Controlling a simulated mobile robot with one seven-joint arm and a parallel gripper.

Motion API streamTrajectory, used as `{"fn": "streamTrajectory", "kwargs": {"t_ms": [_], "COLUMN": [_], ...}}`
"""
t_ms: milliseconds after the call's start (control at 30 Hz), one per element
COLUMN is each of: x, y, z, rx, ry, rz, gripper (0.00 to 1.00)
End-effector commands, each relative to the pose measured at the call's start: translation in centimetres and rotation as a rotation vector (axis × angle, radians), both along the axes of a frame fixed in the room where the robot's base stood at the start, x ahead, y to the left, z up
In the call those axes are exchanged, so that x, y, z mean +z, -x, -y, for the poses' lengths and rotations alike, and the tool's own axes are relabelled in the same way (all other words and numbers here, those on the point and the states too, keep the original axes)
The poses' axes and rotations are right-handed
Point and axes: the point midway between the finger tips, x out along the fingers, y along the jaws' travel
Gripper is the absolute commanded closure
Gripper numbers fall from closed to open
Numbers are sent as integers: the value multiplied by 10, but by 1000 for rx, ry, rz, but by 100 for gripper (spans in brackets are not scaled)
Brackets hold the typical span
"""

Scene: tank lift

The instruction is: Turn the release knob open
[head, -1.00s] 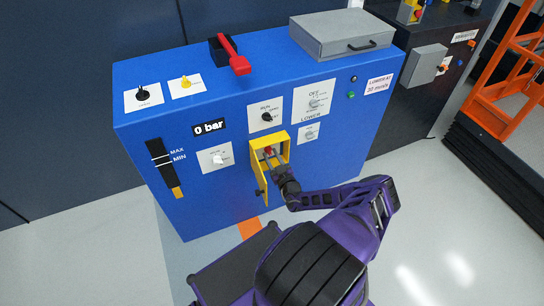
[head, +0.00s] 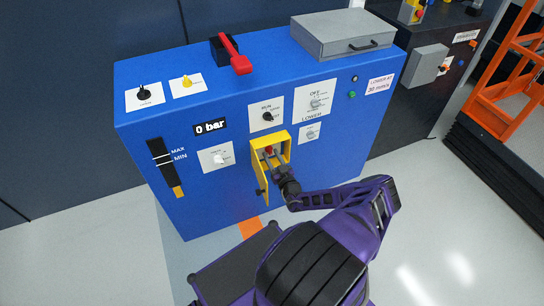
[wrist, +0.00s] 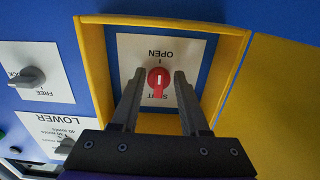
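The red release knob (wrist: 158,80) sits on a white plate (wrist: 127,53) inside a yellow box frame (wrist: 90,60). In the wrist view the plate is upside down, with OPEN above the knob and a partly hidden SHUT below it. The knob's narrow grip lies along the line between the two words, its longer end toward SHUT. In the head view the knob (head: 269,150) is small, above my gripper (head: 277,163). In the wrist view my gripper (wrist: 159,80) is open, with one finger on each side of the knob and visible gaps.
The yellow door (head: 260,182) hangs open at the left of the box in the head view. The frame's side walls stand close around my fingers. Other knobs, such as the FREE knob (wrist: 30,76), lie outside the frame on the blue cabinet (head: 215,200).

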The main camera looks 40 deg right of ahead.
Motion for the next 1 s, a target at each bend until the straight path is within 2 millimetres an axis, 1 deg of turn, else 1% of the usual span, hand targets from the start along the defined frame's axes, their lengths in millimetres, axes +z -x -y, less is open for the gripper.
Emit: {"fn": "streamTrajectory", "kwargs": {"t_ms": [233,367,467,700,800,900,1000], "x": [0,1,2,1,1,1,1], "y": [1,11,28,79,96,108,115], "z": [1,-1,-4,-18,-22,-25,-27], "rx": [-1,-3,-5,-3,-3,-1,-1], "ry": [1,1,-1,-1,-2,0,0], "rz": [0,0,-1,-1,-1,0,0], "gripper": [55,55,55,55,55,55,55]}}
